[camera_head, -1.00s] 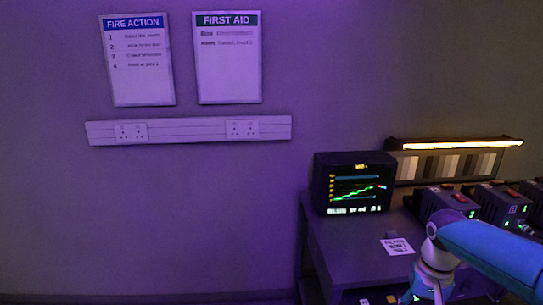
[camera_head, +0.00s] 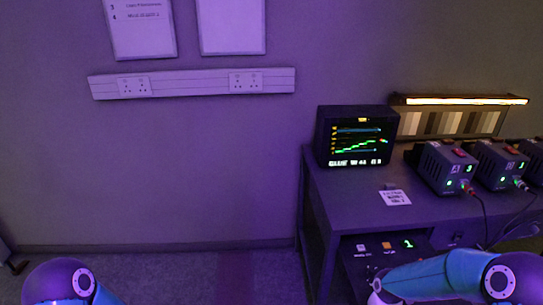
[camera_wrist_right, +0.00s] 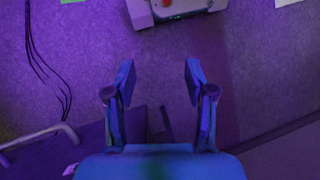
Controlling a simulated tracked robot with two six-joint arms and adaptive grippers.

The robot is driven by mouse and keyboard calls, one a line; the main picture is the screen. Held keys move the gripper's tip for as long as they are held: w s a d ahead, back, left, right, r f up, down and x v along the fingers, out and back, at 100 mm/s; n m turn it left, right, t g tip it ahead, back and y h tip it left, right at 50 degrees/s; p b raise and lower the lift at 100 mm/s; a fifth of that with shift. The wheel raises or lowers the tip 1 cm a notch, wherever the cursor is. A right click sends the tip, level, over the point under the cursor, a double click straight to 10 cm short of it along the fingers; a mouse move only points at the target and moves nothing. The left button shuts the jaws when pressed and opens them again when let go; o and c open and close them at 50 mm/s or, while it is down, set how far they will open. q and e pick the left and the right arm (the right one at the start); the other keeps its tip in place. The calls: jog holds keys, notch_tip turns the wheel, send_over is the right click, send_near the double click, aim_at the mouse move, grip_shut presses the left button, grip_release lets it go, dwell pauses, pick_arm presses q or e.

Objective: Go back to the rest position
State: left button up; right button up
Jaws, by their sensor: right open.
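My right gripper (camera_wrist_right: 158,72) is open and empty in the right wrist view, its two fingers spread over the carpeted floor. In the head view my blue right arm crosses the bottom right, in front of the lower part of the bench; its gripper is not clearly seen there. Part of my blue left arm shows at the bottom left of the head view, but its gripper is out of view.
A dark bench (camera_head: 345,205) stands at the right. It carries a monitor (camera_head: 357,136), a white printed card (camera_head: 395,198) and power units (camera_head: 445,167) with cables. A lit unit (camera_head: 385,258) sits below. The floor (camera_head: 210,275) left of the bench is clear.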

jog(key=s+a+f+t+y, duration=0.1)
jog(key=s+a+f, duration=0.4)
jog(key=s, duration=0.1)
jog(key=s+a+f+y, duration=0.1)
jog(key=s+a+f, duration=0.3)
jog(key=s, duration=0.3)
jog(key=w+t, duration=0.2)
jog(key=w, duration=0.1)
jog(key=w+t, duration=0.1)
jog(key=t, duration=0.1)
jog(key=shift+w+f, duration=0.25)
jog(key=shift+w, duration=0.1)
jog(key=shift+d, duration=0.15)
